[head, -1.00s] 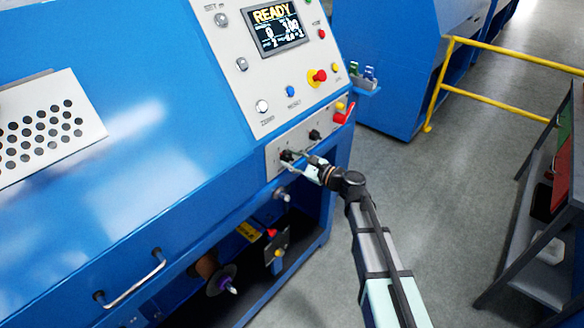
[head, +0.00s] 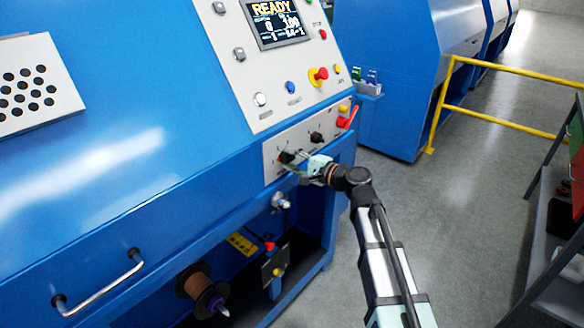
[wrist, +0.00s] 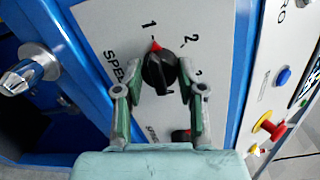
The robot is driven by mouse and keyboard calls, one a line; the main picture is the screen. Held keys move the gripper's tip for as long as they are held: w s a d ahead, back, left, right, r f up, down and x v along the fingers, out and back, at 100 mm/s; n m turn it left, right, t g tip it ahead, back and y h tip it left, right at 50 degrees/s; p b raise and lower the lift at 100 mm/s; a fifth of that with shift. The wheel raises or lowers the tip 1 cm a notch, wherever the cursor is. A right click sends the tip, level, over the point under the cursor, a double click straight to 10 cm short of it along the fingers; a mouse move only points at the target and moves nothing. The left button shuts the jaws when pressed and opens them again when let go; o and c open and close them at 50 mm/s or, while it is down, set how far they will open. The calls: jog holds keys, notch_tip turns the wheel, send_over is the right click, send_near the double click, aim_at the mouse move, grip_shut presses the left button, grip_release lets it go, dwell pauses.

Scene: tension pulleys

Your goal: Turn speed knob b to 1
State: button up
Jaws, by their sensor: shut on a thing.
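A black speed knob (wrist: 159,74) with a red pointer mark sits on the light panel in the wrist view. Its red mark points at or very near the 1. A 2 and a further, partly hidden number follow to the right. The knob also shows as the left of two black knobs (head: 287,157) in the head view. My gripper (wrist: 158,82) is shut on this knob, one finger on each side; it also shows in the head view (head: 297,162). The panel label reads "SPEE", and its end is hidden, so I cannot read the knob's letter.
The other black knob (head: 316,137) sits up and right, partly hidden by my gripper in the wrist view (wrist: 182,135). A red lever (head: 347,118) and a red stop button (head: 319,74) lie beyond. A yellow rail (head: 500,122) stands right.

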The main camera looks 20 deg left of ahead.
dwell(0.6)
jog(key=o, duration=1.2)
jog(key=shift+a, duration=0.1)
jog(key=shift+c, duration=0.2)
jog(key=v, duration=1.2)
jog(key=shift+n, duration=0.3)
